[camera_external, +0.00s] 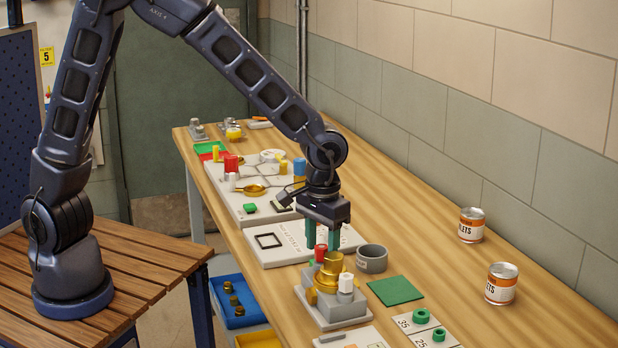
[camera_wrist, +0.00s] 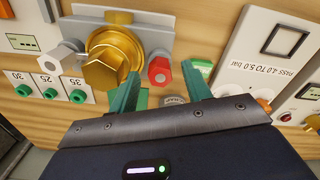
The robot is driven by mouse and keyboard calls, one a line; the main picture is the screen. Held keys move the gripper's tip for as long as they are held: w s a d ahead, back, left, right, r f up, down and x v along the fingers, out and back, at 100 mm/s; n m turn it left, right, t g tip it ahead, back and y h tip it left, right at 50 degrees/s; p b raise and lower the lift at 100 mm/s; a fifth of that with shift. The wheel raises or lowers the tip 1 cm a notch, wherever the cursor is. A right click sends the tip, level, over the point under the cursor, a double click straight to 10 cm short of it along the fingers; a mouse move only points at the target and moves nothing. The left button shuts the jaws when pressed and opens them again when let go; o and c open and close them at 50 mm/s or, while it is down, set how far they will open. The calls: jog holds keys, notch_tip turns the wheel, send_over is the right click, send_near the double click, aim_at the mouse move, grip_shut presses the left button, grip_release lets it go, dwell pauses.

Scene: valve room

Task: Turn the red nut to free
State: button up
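The red nut (camera_external: 321,253) is a small hexagonal piece on the grey valve block (camera_external: 343,310), beside the brass valve body (camera_external: 330,272). In the wrist view the red nut (camera_wrist: 159,70) shows between my two green fingertips, with space on both sides. My gripper (camera_external: 322,248) points down above the block; its fingers are spread and hold nothing. It also shows open in the wrist view (camera_wrist: 164,78). A white nut (camera_external: 346,284) sits on the other side of the brass body. A small green patch (camera_wrist: 203,67) is beside the right finger; any marking on it is unreadable.
A grey ring (camera_external: 371,258) and green mat (camera_external: 395,291) lie right of the block. A card with green rings (camera_external: 421,316) is in front. A pale plate with a black square (camera_external: 268,241) lies behind. Two cans (camera_external: 471,225) stand near the wall, with bare bench around them.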

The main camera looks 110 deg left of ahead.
aim_at(321, 247)
jog(key=shift+r, duration=0.1)
notch_tip(321, 247, up, 11)
jog(key=shift+f, duration=0.2)
dwell(0.4)
jog(key=s+d+r+m+t, duration=0.2)
jog(key=s+d+r+m, duration=0.5)
jog(key=s+d+r, duration=0.5)
jog(key=s+d+m+t, duration=0.1)
jog(key=s+d+m, duration=0.2)
jog(key=s+d, duration=0.2)
jog(key=s+d+m+t, duration=0.1)
jog(key=s+d+m, duration=0.2)
jog(key=s+d, duration=0.3)
jog(key=s, duration=0.5)
jog(key=shift+d+f+t, duration=0.15)
jog(key=shift+d+t, duration=0.05)
jog(key=shift+t, duration=0.1)
jog(key=shift+s, duration=0.1)
jog(key=shift+c, duration=0.3)
dwell(1.1)
